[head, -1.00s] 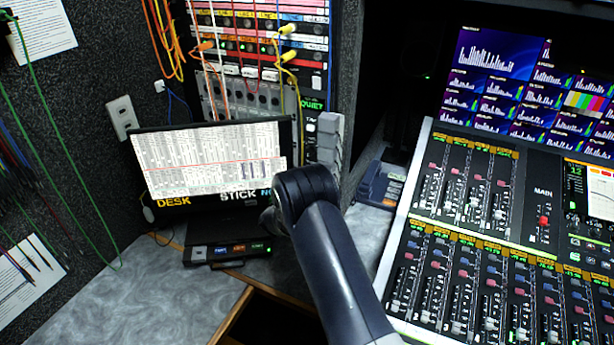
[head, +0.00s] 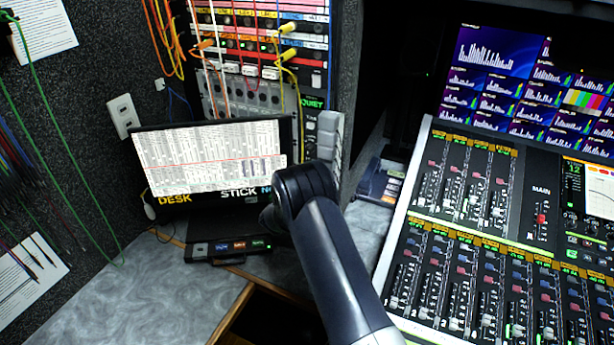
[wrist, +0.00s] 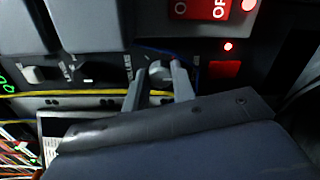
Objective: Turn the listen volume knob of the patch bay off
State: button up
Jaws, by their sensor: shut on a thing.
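The patch bay rack (head: 262,57) stands at the upper middle of the head view, with coloured strips and plugged cables. In the wrist view a small round grey knob (wrist: 158,71) on the dark panel sits between the two fingers of my gripper (wrist: 158,84). The fingers are shut on its sides. The knob's pointer and its label are too small and blurred to read. In the head view my arm hides the lower part of the panel, and the fingers cannot be made out.
A red rocker switch (wrist: 203,8) and a lit red lamp (wrist: 228,46) are near the knob. A yellow cable (wrist: 85,93) crosses near the fingers.

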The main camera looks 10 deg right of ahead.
jog(key=o, duration=1)
jog(key=shift+a, duration=0.1)
jog(key=b+v, duration=0.1)
jog(key=v, duration=0.9)
jog(key=shift+s+a+b, duration=0.2)
jog(key=shift+s+b, duration=0.1)
jog(key=shift+b, duration=0.1)
jog(key=p+x, duration=0.1)
jog(key=x, duration=0.9)
jog(key=shift+w+d+p, duration=0.3)
jog(key=shift+p, duration=0.05)
